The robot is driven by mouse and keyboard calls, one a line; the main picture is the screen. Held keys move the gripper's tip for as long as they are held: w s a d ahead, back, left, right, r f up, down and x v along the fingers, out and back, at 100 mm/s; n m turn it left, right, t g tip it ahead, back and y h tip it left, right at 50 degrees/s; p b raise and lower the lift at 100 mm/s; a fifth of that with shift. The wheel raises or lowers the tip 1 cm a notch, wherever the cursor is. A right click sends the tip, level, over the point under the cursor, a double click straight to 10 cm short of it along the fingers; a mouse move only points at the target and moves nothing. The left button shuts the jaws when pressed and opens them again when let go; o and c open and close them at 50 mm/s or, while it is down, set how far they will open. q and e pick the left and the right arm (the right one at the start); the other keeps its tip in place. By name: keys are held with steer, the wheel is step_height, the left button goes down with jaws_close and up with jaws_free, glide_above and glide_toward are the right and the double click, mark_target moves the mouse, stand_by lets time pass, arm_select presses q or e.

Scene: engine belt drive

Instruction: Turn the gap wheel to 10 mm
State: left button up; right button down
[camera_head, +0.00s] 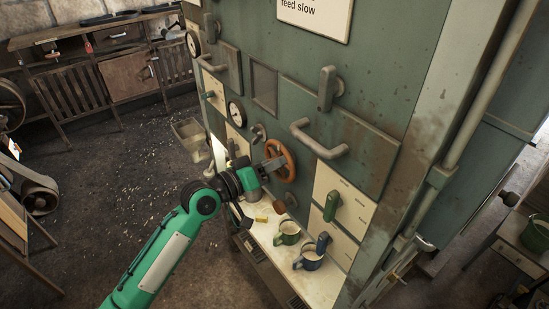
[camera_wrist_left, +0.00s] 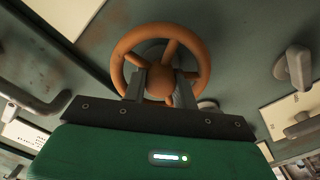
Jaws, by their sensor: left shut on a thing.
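The orange spoked gap wheel (camera_head: 289,160) is mounted on the green machine front in the head view. It fills the upper middle of the left wrist view (camera_wrist_left: 203,60). My left gripper (camera_head: 273,164) reaches the wheel from the left. In the left wrist view its two fingers (camera_wrist_left: 160,82) stand on either side of the wheel's hub and are shut on the wheel. No readable gap scale shows, so the wheel's setting cannot be told. My right gripper is not in view.
A grey handle (camera_head: 318,142) juts out right of the wheel.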

arm_select(q)
steer(key=shift+n, duration=0.7)
steer(key=o, duration=0.7)
steer(key=shift+a, duration=0.1)
steer(key=shift+s+a+f, duration=0.15)
steer(key=shift+s+a, duration=0.05)
steer(key=shift+a, duration=0.05)
steer(key=b+v, duration=0.5)
steer(key=v, duration=0.8)
